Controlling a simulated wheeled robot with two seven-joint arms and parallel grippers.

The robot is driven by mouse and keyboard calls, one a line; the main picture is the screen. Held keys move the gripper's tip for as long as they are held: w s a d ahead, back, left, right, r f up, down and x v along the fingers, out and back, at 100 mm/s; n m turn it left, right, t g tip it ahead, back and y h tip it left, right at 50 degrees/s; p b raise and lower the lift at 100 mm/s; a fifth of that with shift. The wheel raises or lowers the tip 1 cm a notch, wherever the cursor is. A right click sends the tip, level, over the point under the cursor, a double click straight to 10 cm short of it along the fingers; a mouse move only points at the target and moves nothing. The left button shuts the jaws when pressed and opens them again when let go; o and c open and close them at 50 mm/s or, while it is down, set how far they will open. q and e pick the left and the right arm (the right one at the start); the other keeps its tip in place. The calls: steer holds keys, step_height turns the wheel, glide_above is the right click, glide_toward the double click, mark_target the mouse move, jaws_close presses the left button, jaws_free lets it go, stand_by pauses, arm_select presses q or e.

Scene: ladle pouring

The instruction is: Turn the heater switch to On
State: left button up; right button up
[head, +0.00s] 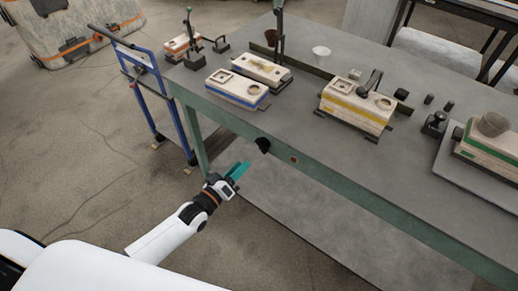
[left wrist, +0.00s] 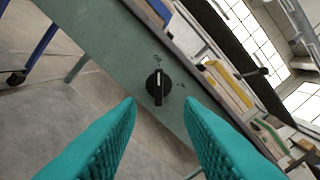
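The heater switch is a round black knob (head: 263,145) on the green front edge of the workbench. In the left wrist view the knob (left wrist: 158,87) shows face-on, with a pale pointer line lying roughly upright in the picture. Small markings sit above it and to its right, too small to read surely. My left gripper (head: 238,171) is in front of the bench, short of the knob. Its teal fingers (left wrist: 160,106) are apart with nothing between them, and the knob appears just beyond the tips, centred in the gap. My right gripper is out of view.
The workbench (head: 330,141) carries blocks with blue (head: 236,90), yellow (head: 356,108) and green (head: 490,147) stripes, plus a white cup (head: 321,53). A blue cart (head: 157,95) stands at the bench's left end. The floor before the bench is clear.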

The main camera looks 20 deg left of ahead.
mark_target(259, 148)
arm_select(q)
steer(key=x, duration=0.9)
steer(key=shift+f, duration=0.1)
jaws_close()
